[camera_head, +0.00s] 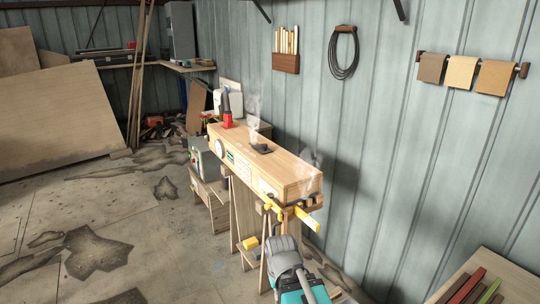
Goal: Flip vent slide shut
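A long pale wooden box (290,175) stands on supports along the wall, with steam rising above its top. A small dark fitting (261,148) sits on its top near the middle. It may be the vent slide, but at this size I cannot tell its parts or how far it is open. Wisps of steam (254,110) rise near this fitting, and more steam shows above the near right end. My gripper cannot be made out in this view. A grey and teal body (287,262) at the bottom centre may be part of my arm.
Yellow bars (305,220) show at the box's near end. A red object (227,120) with a dark top stands at its far end. A grey unit (201,160) stands left of it. The floor at left is open but stained. Coloured strips (468,289) lie on a bench lower right.

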